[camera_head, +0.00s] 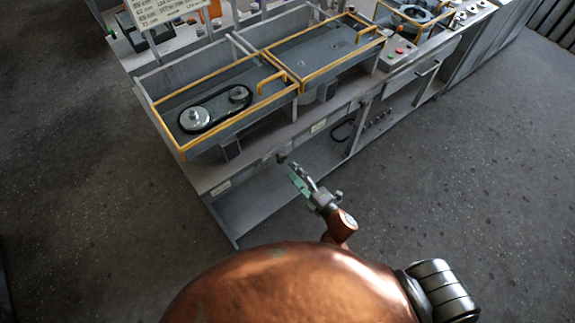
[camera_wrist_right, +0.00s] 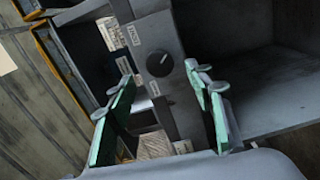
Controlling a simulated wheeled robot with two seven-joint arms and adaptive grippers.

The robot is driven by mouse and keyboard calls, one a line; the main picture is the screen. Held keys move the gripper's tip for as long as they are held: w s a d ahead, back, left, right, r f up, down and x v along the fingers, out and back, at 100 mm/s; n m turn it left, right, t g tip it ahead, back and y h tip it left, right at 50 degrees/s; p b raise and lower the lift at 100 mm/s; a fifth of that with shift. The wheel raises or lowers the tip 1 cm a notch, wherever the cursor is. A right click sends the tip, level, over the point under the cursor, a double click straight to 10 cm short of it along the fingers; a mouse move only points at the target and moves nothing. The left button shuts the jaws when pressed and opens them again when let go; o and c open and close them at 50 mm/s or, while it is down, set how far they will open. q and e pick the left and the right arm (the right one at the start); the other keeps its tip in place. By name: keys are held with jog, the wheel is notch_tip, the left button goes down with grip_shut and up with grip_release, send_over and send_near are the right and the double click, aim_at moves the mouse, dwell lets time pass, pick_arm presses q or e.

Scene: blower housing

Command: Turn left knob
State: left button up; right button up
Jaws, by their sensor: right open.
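A dark round knob (camera_wrist_right: 160,63) with a pale pointer mark sits on a grey panel in the right wrist view. In the head view a small dark knob (camera_head: 281,158) shows on the bench front, below the left tray. My right gripper (camera_head: 298,178) is just in front of this knob. In the right wrist view the right gripper (camera_wrist_right: 162,88) has its green-padded fingers spread apart, with the knob visible between and beyond them. Nothing is held, and I see no contact with the knob. My left gripper is not in view.
The grey workbench (camera_head: 290,137) has an open shelf underneath. On it are a left yellow-rimmed tray (camera_head: 170,100) with two pulleys and a black belt (camera_head: 215,108), and a right tray (camera_head: 325,50). A button box (camera_head: 398,52) stands farther right. The floor in front is clear.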

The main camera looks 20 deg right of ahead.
jog(key=v, duration=0.7)
jog(key=shift+r, duration=0.1)
